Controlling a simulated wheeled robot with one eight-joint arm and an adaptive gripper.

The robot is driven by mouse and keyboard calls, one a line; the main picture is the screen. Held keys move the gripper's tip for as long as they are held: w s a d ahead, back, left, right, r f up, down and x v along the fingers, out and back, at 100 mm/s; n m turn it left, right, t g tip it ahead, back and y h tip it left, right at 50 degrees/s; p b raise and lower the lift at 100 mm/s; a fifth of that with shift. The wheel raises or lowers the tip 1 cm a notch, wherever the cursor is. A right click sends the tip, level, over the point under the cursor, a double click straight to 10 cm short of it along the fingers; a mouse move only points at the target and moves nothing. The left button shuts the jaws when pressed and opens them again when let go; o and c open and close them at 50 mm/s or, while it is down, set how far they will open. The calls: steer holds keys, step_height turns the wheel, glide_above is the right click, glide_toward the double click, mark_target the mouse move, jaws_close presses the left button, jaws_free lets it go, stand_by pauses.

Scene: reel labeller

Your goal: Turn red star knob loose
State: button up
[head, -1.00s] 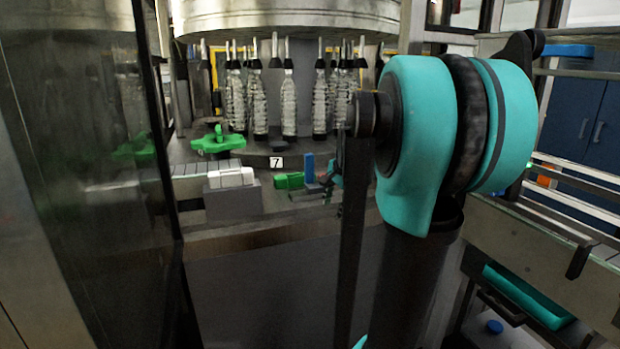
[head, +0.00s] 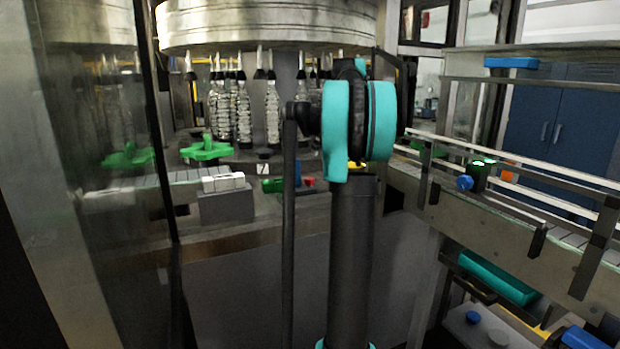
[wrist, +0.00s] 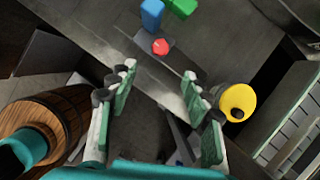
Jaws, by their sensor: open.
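The red star knob (wrist: 160,47) shows in the wrist view at the upper middle, just below a blue block (wrist: 152,14). It also shows small in the head view (head: 309,181), to the right of my arm's thin link. My gripper (wrist: 158,73) is open and empty, its two pale green fingers spread wide. The knob lies beyond the fingertips, roughly centred between them, and is not touched. In the head view my gripper is hidden behind my arm.
A green part (wrist: 181,7) sits beside the blue block. A yellow round part (wrist: 237,101) is right of the fingers, and a wooden barrel-like object (wrist: 48,118) is at left. A green star handle (head: 206,149) and a conveyor (head: 500,195) flank the head view's middle.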

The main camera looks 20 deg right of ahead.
mark_target(310, 179)
steer(key=x, duration=1.3)
steer(key=shift+w+f, duration=0.1)
steer(key=shift+w, duration=0.05)
steer(key=shift+c, duration=0.6)
jaws_close()
